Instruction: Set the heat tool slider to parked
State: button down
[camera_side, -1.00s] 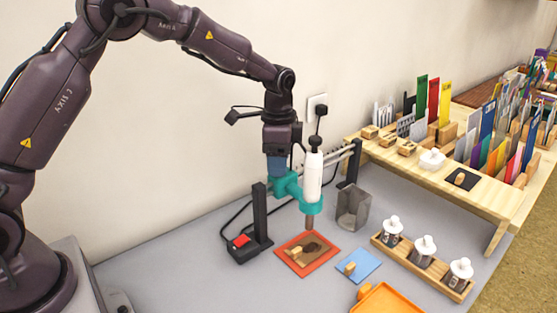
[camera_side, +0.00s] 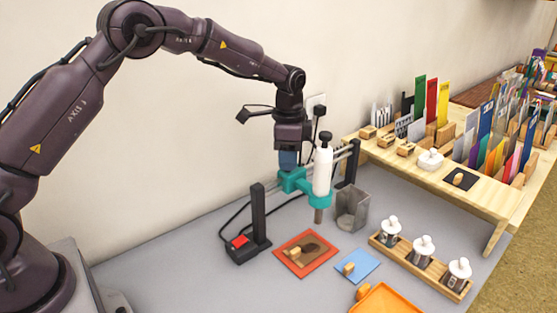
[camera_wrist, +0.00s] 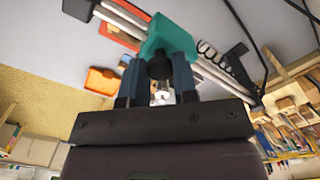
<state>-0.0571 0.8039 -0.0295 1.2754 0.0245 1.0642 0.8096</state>
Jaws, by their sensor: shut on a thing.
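The heat tool (camera_side: 322,170) is white with a black top and hangs upright in a teal slider (camera_side: 300,183) on two metal rails (camera_side: 340,153). The rails run between two black posts (camera_side: 260,215), and the slider is toward the right post (camera_side: 348,163). My gripper (camera_side: 289,170) is shut on the slider from above. In the wrist view my blue fingers (camera_wrist: 158,80) reach the teal slider block (camera_wrist: 170,38); the exact contact is partly hidden.
A red-orange mat (camera_side: 307,254) with a brown piece lies left of and below the tool tip. A blue card (camera_side: 357,266), an orange tray (camera_side: 388,300) and a wooden jar rack (camera_side: 423,267) are in front and right.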

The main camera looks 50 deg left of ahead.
aim_at(303, 167)
jog(key=shift+w+r, duration=0.1)
jog(key=shift+w, duration=2.2)
jog(key=c, duration=0.9)
grip_release()
notch_tip(303, 167, up, 13)
